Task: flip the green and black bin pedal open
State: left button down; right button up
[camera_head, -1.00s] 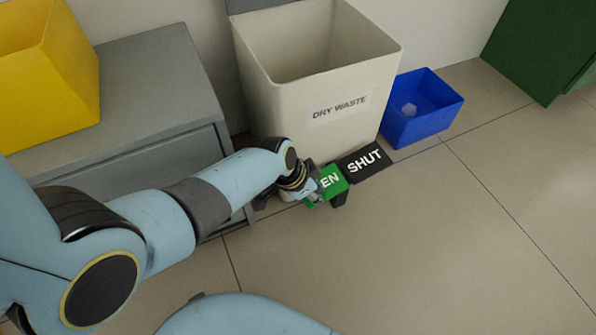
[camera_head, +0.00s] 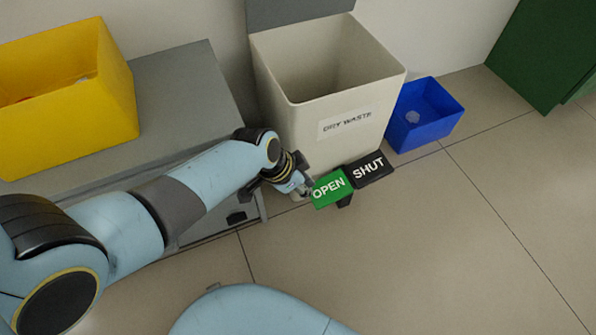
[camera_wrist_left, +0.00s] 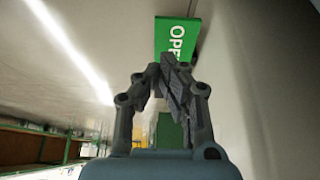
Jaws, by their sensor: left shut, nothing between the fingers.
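The pedal has a green half marked OPEN (camera_head: 331,189) and a black half marked SHUT (camera_head: 369,169), at the foot of the cream bin (camera_head: 285,110) marked DRY WASTE. The bin's mouth is uncovered, and its grey lid (camera_head: 298,11) stands up behind it. My left gripper (camera_head: 307,191) is shut and empty, at the left edge of the green half. In the left wrist view the green half (camera_wrist_left: 174,36) is just beyond the fingertips (camera_wrist_left: 162,66). I cannot tell whether they touch, or which half sits lower. My right gripper is out of view.
A grey cabinet (camera_head: 190,85) carrying a yellow bin (camera_head: 75,125) stands left of the cream bin. A small blue bin (camera_head: 430,128) stands to its right, and a dark green cabinet (camera_head: 540,50) is at the far right. The floor in front is clear.

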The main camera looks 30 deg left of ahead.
pick_arm(q)
jog(key=shift+s+a+r+p, duration=0.2)
jog(key=shift+s+a+r, duration=0.1)
jog(key=shift+r, duration=0.15)
jog(key=shift+s+a+r+p, duration=0.15)
jog(key=shift+s+r+p, duration=0.1)
jog(key=shift+r, duration=0.15)
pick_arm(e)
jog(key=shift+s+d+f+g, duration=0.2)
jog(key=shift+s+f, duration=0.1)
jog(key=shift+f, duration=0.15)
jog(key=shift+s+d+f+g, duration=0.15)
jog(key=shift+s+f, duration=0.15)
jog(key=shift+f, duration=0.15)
